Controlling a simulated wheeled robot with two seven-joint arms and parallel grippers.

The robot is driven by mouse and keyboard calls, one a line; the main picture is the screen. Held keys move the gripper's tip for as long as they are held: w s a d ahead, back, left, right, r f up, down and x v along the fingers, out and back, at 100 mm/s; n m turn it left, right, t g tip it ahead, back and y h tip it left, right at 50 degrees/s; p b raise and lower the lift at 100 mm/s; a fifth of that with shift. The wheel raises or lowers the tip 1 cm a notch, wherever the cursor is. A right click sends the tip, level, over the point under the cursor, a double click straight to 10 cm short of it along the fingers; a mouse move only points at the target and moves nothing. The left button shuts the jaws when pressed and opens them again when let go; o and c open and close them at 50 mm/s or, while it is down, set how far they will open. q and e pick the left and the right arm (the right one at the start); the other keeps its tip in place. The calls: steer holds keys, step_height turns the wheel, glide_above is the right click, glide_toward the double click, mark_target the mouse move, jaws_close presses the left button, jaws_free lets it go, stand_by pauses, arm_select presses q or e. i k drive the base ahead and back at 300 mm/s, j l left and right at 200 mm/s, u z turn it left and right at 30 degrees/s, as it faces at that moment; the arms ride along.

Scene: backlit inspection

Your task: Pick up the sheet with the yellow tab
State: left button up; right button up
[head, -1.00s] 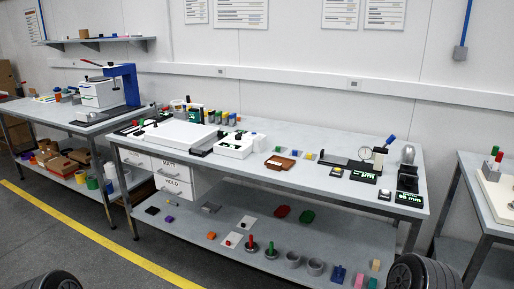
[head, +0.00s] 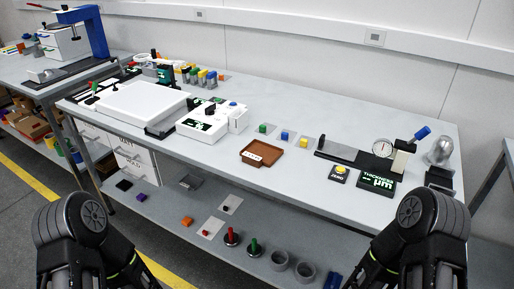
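The yellow tab (head: 303,142) sits on a small, pale, thin sheet on the table, at the right end of a short row. The sheet's outline is faint against the grey top. A blue tab (head: 285,136) and a green tab (head: 263,128) are to its left, on similar sheets. Parts of my two arms show at the bottom left and bottom right. Both grippers are outside the picture.
A brown tray (head: 281,157) lies in front of the tabs. A thickness gauge (head: 383,147) stands to their right, with a yellow button box (head: 339,174) before it. A white button box (head: 203,127) is left.

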mark_target(304, 142)
steer(key=k+j+u, duration=0.1)
steer(key=j+u, duration=0.15)
steer(key=j, duration=0.65)
steer(key=j+u, duration=0.25)
steer(key=j, duration=0.7)
steer(key=z, duration=1.45)
steer(key=i+l+z, duration=0.2)
steer(key=i+z, duration=0.15)
steer(key=i+l+z, duration=0.15)
steer(key=i+z, duration=0.5)
